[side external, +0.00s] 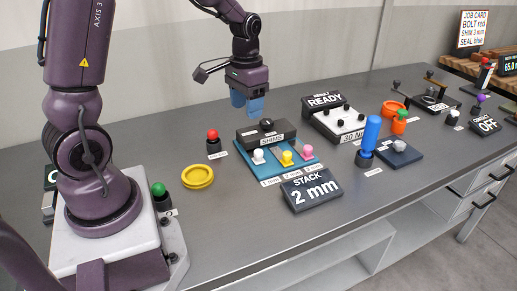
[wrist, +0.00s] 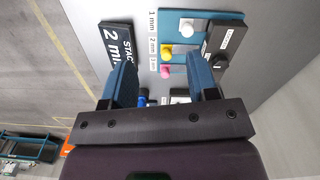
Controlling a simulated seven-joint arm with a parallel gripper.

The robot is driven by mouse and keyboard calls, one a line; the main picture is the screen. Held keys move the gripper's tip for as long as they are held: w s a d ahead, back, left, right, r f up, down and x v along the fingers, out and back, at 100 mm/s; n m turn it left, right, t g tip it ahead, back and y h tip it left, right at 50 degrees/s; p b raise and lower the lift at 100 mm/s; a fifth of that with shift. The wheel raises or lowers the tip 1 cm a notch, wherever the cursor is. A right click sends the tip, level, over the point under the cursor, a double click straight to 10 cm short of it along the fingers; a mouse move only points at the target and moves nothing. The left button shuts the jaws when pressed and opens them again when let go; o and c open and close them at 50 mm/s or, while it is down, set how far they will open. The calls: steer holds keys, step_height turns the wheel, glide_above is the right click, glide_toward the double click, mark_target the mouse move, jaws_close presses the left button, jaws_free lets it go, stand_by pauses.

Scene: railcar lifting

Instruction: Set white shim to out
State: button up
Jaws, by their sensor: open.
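The white shim's knob (side external: 258,155) stands on the blue shim base (side external: 313,160), close to the dark SHIMS block (side external: 272,136). It also shows in the wrist view (wrist: 187,28). The yellow knob (side external: 287,158) and pink knob (side external: 307,151) sit farther from the block, nearer their labels. The STACK display (side external: 313,190) in front reads 2 mm. My gripper (side external: 248,108) is open and empty, above and behind the SHIMS block, apart from the knobs. In the wrist view, its two blue fingers are spread below the shim station.
A red-topped button (side external: 213,142) and yellow ring (side external: 198,177) stand left of the shims. A tall blue-handled tool (side external: 369,140) and the READY display (side external: 323,103) stand to the right.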

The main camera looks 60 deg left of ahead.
glide_above(258, 151)
steer(key=s+d, duration=0.2)
steer(key=s, duration=0.1)
step_height(258, 151, down, 5)
steer(key=w+a+f+m, duration=0.2)
steer(key=w, duration=0.1)
step_height(258, 151, down, 12)
steer(key=shift+w+r, duration=0.1)
steer(key=shift+r, duration=0.1)
steer(key=shift+c, duration=0.2)
